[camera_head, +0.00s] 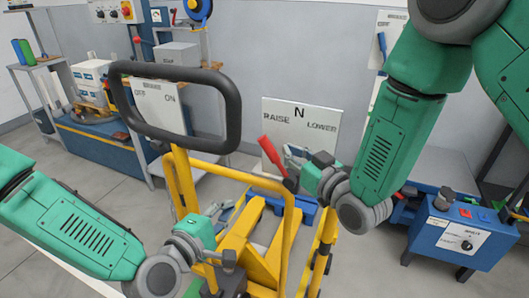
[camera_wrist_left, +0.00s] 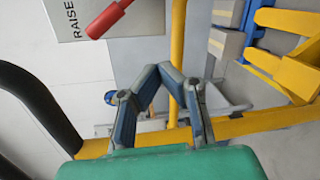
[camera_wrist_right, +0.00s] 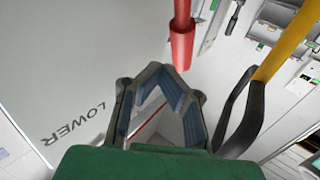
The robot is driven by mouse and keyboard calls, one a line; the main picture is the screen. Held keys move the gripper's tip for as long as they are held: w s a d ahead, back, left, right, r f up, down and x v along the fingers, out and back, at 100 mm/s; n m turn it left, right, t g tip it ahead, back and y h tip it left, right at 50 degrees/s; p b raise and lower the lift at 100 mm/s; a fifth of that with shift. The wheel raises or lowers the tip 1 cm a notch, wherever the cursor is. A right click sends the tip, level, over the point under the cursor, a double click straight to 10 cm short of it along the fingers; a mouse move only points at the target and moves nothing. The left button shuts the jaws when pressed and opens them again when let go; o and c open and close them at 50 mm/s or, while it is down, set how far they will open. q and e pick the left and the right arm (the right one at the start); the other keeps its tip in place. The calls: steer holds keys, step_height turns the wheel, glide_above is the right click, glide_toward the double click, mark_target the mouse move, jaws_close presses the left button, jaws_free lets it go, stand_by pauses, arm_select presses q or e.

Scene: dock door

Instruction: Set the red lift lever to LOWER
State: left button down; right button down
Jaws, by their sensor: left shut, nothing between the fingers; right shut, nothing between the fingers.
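The red lift lever (camera_head: 270,155) stands in front of a white panel (camera_head: 318,112) marked RAISE, N and LOWER. Its handle leans left, its top end by the RAISE side. My right gripper (camera_head: 292,158) is shut and empty, just right of the lever. In the right wrist view the lever (camera_wrist_right: 182,40) hangs just beyond the closed fingertips (camera_wrist_right: 165,72); I cannot tell if they touch. My left gripper (camera_head: 220,209) is shut and empty, low and left of the lever. The left wrist view shows the lever (camera_wrist_left: 110,19) beyond its fingertips (camera_wrist_left: 152,72), apart from them.
A yellow pallet truck frame (camera_head: 185,180) with a black loop handle (camera_head: 232,110) stands between my arms. A blue control box (camera_head: 465,232) stands at right, and a blue bench (camera_head: 105,145) with boxes at left.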

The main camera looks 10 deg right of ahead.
mark_target(266, 151)
arm_select(q)
steer(key=w+d+r, duration=0.2)
steer(key=w+d, duration=0.1)
steer(key=w+d+r+n+t, duration=0.1)
steer(key=w+d+r, duration=0.1)
steer(key=w+d, duration=0.1)
steer(key=w+d+r+n+t, duration=0.1)
steer(key=w+d+r, duration=0.2)
steer(key=d, duration=0.1)
steer(key=shift+w+d+h, duration=0.2)
steer(key=shift+w+h, duration=0.05)
steer(key=shift+h, duration=0.15)
